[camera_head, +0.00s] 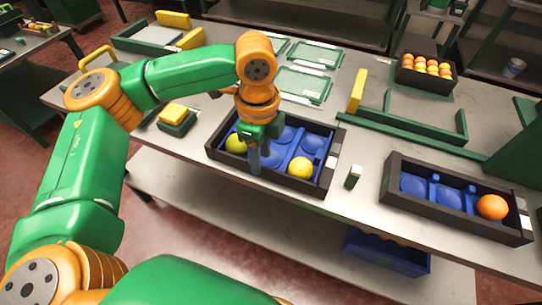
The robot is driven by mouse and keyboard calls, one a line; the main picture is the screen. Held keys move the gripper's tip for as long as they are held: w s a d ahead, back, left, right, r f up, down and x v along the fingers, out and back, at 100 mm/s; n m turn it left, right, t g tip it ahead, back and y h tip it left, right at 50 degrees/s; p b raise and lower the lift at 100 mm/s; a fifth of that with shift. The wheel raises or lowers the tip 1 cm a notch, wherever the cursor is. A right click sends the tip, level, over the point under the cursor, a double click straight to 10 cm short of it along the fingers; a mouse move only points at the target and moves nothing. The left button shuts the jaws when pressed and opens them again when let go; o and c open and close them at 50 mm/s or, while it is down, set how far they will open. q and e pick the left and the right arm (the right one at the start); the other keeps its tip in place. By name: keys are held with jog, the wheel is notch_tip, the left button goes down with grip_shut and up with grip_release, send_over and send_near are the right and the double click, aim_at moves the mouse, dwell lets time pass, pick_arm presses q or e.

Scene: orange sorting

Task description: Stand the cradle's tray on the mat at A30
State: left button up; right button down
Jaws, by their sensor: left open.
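A black tray with blue cupped inserts (325,180) lies on the grey bench in the middle, with a yellow fruit near its left end and another near its right front. My left gripper (258,158) points down over this tray, open, between the two fruits; whether it touches the insert I cannot tell. Its fingers and wrist hide part of the tray's middle. Another black tray (409,202) at the right holds one orange (492,207) at its right end. Green mats (303,85) lie behind the middle tray; no A30 label is readable. My right gripper is not in view.
A small black crate of oranges (426,86) stands at the back right beside a low green frame (410,127) with a yellow upright block (357,90). A small dark block (353,177) stands between the trays. A blue bin (385,253) sits below the bench.

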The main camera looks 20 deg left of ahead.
pick_arm(q)
jog(key=f, duration=0.2)
jog(key=w+f, duration=0.1)
jog(key=f, duration=0.2)
jog(key=shift+a, duration=0.15)
jog(key=shift+s+f, duration=0.1)
grip_shut()
dwell(1.0)
